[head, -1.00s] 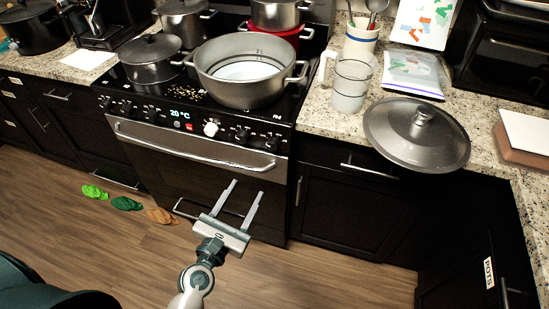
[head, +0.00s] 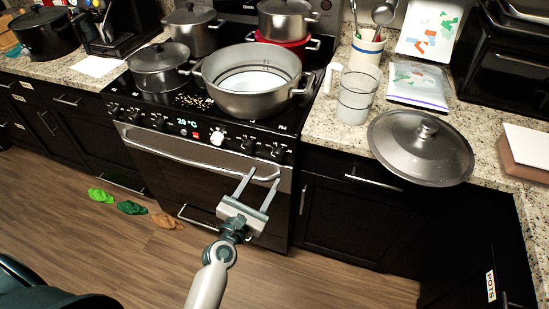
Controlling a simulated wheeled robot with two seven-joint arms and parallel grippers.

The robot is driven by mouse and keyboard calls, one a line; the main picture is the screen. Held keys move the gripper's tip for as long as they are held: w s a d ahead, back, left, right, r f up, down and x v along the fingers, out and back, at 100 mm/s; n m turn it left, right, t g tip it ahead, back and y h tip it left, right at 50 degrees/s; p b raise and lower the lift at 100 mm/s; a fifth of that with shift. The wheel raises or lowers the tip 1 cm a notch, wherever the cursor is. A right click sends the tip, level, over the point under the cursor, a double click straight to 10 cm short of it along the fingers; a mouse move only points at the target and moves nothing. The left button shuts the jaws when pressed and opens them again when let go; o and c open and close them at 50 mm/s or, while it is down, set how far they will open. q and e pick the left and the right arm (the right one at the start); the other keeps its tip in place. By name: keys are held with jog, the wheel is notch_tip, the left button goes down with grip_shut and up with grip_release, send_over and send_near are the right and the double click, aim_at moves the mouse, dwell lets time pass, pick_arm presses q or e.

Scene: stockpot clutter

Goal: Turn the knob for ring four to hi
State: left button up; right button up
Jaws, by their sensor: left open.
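The stove (head: 200,165) has a row of knobs along its front panel. Black knobs (head: 139,117) sit left of the display. A light knob (head: 217,138) and black knobs (head: 248,146) and (head: 278,153) sit right of it. The knob labels are too small to read, so I cannot tell which is for ring four. My left gripper (head: 265,174) is open and empty, in front of the oven door's right part. Its fingers point up toward the two right black knobs, just below them in the picture. My right gripper is not in view.
The oven handle (head: 190,155) runs below the knobs, near my left fingertips. A large pot (head: 250,98) stands on the front right of the hob, with scattered bits beside it. A big lid (head: 420,150) overhangs the right counter edge. Green and brown cloth-like items (head: 132,207) lie on the floor.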

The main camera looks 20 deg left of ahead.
aim_at(276, 157)
pick_arm(q)
jog(key=w, duration=0.5)
jog(key=w+p, duration=0.1)
jog(key=w, duration=0.2)
jog(key=shift+d, duration=0.4)
jog(key=shift+w, duration=0.5)
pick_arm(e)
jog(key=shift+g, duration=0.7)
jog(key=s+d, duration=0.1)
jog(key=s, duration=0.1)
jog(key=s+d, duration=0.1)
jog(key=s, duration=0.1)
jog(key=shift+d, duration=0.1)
pick_arm(q)
jog(key=shift+c, duration=0.6)
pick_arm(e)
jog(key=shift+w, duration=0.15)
pick_arm(q)
jog(key=c, duration=0.9)
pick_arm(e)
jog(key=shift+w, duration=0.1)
